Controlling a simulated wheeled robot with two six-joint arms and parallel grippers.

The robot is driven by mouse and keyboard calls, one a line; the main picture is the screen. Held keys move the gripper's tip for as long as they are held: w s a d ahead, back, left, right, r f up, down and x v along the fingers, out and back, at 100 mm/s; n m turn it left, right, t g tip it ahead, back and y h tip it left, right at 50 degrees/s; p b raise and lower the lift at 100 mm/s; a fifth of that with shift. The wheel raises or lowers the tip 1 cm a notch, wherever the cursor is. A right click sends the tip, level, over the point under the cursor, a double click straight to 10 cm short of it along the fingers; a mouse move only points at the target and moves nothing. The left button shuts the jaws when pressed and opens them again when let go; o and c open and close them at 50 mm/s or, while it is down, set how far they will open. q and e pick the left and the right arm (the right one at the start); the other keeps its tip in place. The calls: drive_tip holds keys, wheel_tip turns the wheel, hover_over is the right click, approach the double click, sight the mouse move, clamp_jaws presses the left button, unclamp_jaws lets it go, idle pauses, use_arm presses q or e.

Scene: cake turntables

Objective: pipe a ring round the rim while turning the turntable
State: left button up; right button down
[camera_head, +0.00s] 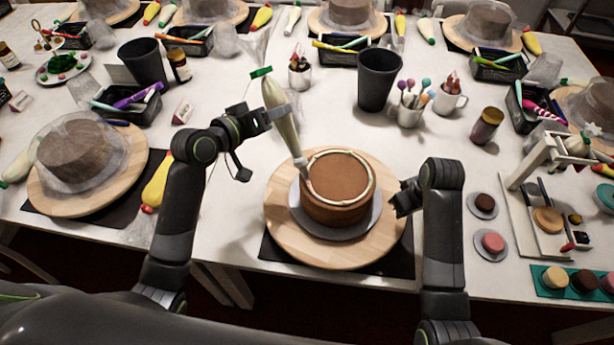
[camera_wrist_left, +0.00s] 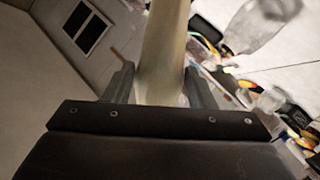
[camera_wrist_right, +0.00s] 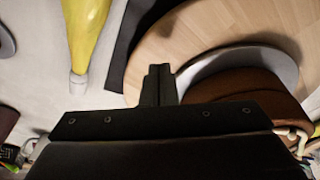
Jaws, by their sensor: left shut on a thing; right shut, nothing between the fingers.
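A brown cake (camera_head: 338,208) stands on a grey board (camera_head: 300,219) on the round wooden turntable (camera_head: 282,235). A cream ring (camera_head: 371,180) runs round its top rim, with no clear gap that I can make out. My left gripper (camera_head: 280,113) is shut on a pale piping bag (camera_head: 285,125), tilted with its nozzle down at the cake's left rim. The bag also shows between the fingers in the left wrist view (camera_wrist_left: 163,55). My right gripper (camera_head: 398,206) is shut and empty at the turntable's right edge; whether it touches is unclear. In the right wrist view its fingers (camera_wrist_right: 158,85) are together.
A dark cup (camera_head: 378,80) and a cup of coloured sticks (camera_head: 411,105) stand behind the cake. Another covered cake (camera_head: 75,150) is on the left. Small round pads (camera_head: 491,243) and a white stand (camera_head: 530,165) are on the right.

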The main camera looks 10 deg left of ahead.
idle(0.4)
drive_tip(key=p+v, duration=0.5)
drive_tip(key=shift+w+a, duration=0.25)
drive_tip(key=shift+w, duration=0.2)
idle(0.7)
